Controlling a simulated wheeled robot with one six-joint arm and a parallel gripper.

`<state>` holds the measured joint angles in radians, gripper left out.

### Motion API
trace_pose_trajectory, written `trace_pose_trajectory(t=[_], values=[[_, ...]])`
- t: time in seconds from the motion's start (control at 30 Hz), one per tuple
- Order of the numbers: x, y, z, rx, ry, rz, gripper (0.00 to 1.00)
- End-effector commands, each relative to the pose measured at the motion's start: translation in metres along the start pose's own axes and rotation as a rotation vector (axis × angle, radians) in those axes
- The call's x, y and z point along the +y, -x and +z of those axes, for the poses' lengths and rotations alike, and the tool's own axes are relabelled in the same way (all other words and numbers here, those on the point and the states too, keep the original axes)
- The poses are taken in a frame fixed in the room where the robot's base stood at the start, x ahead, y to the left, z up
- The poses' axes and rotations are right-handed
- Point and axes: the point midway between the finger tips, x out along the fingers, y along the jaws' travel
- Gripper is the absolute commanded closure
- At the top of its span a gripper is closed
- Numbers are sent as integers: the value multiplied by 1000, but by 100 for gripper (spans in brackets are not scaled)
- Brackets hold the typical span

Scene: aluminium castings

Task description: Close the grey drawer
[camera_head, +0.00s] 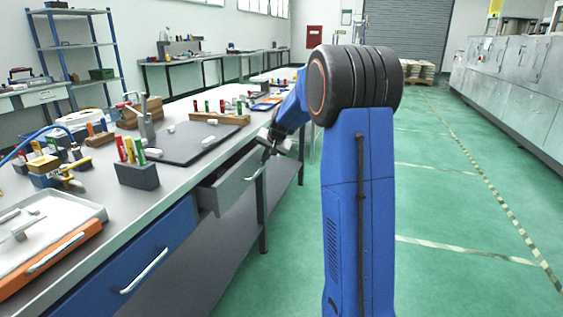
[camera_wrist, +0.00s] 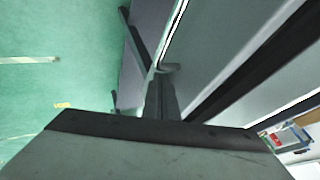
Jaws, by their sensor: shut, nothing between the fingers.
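The grey drawer (camera_head: 226,188) sticks out from under the front edge of the workbench, partly open. Its front carries a pale bar handle (camera_head: 254,174). My gripper (camera_head: 268,150) is at the far upper end of the drawer front, shut and empty. It is close to the drawer's top edge; I cannot tell whether it touches. In the wrist view, a large grey surface with a dark edge fills the bottom, and I cannot tell for sure what it is. The fingertips are small and dark in the head view.
The workbench (camera_head: 185,192) holds a dark mat (camera_head: 185,142), tool blocks and an orange-edged tray (camera_head: 50,260). A blue drawer (camera_head: 135,262) nearer to me is shut. A bench leg (camera_head: 262,212) stands beyond the grey drawer. The green floor (camera_head: 455,215) to the right is clear.

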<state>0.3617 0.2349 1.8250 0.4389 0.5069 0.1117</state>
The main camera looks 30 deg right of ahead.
Motion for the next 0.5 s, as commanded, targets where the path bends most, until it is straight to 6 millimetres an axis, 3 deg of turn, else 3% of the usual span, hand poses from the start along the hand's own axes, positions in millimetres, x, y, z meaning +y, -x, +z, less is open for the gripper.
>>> trace_pose_trajectory(t=[0.2,0.5], values=[[-32,-17,0,0,1,-1,100],[-47,-25,0,1,1,0,100]])
